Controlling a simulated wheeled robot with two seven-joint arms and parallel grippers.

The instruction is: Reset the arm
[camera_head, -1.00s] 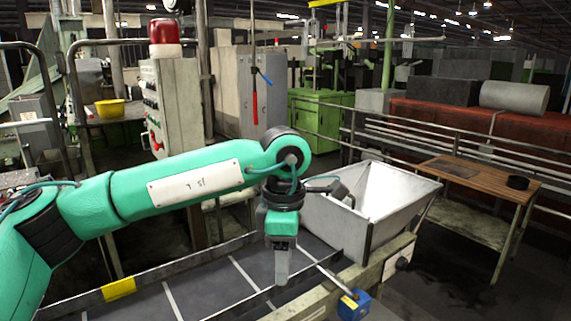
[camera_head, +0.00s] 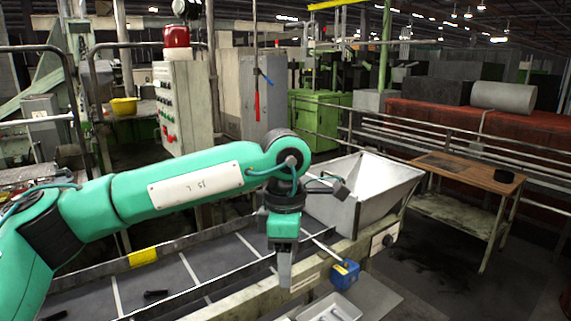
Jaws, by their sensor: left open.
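My left arm, green, comes in from the left, and its left gripper (camera_head: 284,282) points straight down with open, empty jaws. The gap between the fingers is hard to see from this side. The gripper hangs in front of the near rail of the conveyor (camera_head: 232,248), apart from the metal hopper (camera_head: 375,202) to its right. My right gripper is not in view.
A small dark piece (camera_head: 155,294) lies on the belt. A wooden table (camera_head: 455,168) with a black round object (camera_head: 505,176) stands right. The floor at lower right is clear.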

